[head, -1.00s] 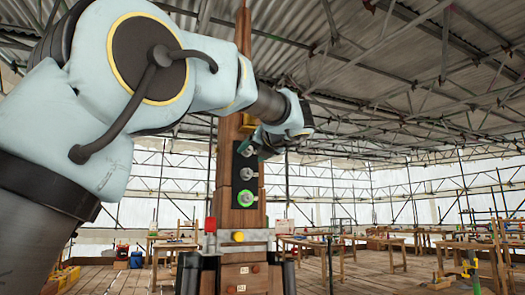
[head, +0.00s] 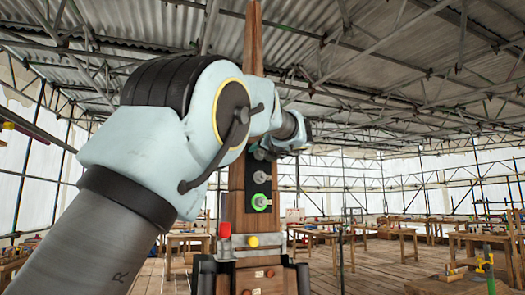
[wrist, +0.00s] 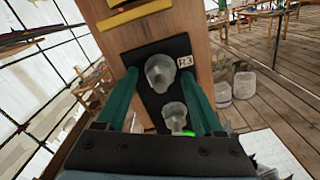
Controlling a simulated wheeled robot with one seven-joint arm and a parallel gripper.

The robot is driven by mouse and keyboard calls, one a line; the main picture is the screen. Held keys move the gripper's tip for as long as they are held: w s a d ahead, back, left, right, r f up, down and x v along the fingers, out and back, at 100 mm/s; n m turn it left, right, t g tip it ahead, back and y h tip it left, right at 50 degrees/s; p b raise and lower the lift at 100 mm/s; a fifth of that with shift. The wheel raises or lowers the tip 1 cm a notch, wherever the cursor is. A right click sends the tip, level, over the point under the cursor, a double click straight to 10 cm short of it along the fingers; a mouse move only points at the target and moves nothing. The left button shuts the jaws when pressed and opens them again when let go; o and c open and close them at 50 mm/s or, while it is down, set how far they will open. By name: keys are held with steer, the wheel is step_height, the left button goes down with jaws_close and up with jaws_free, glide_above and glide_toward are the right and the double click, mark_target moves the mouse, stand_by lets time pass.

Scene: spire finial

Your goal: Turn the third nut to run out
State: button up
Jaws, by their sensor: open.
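The wooden spire (head: 236,205) stands upright, with a dark plate (head: 262,189) on its face. My gripper (head: 264,152) is at the upper end of the plate and covers what is there. In the wrist view, my gripper's green fingers (wrist: 160,78) are open and apart. One pale nut (wrist: 160,73) shows between their tips, not clearly touched. Another nut (wrist: 175,113) shows nearer the palm, with a green glow beside it.
A red cap (head: 225,230) and a yellow knob (head: 252,241) sit at the metal collar (head: 240,252) below the plate. Workbenches (head: 405,231) stand around the back and right. The plank floor (head: 370,275) to the right is partly open. Scaffolding surrounds the place.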

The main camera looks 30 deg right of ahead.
jaws_close()
stand_by(0.6)
